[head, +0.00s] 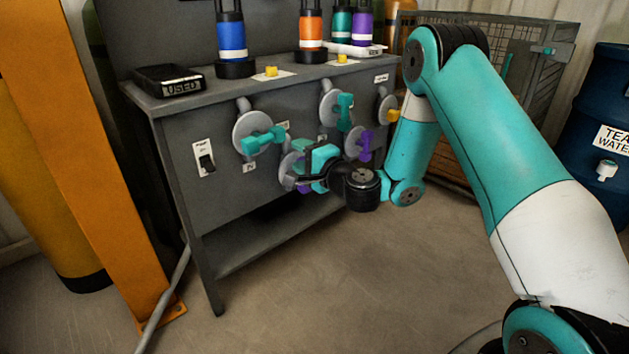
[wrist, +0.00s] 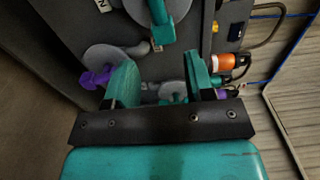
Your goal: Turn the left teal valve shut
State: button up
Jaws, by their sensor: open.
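The left teal valve (head: 262,139) is on the front panel of the grey bench, on a round grey plate. Its handle points right, roughly level. In the wrist view the left teal valve (wrist: 158,18) is at the top, beyond my fingers and not between them. My gripper (head: 291,174) is open and empty, low and to the right of this valve, close to the panel. In the wrist view my gripper (wrist: 160,80) has its two teal fingers apart. A second teal valve (head: 345,110) is to the right; in the wrist view the second teal valve (wrist: 172,92) appears between the fingers.
A purple valve (wrist: 97,80) is close beside one finger; my gripper mostly hides it in the head view. Another purple valve (head: 365,145) and a yellow valve (head: 390,112) are to the right. A switch (head: 205,158) is at the left. Bottles stand on the bench top (head: 215,92).

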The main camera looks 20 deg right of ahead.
jog(key=shift+b+v, duration=2.1)
jog(key=shift+b, duration=0.15)
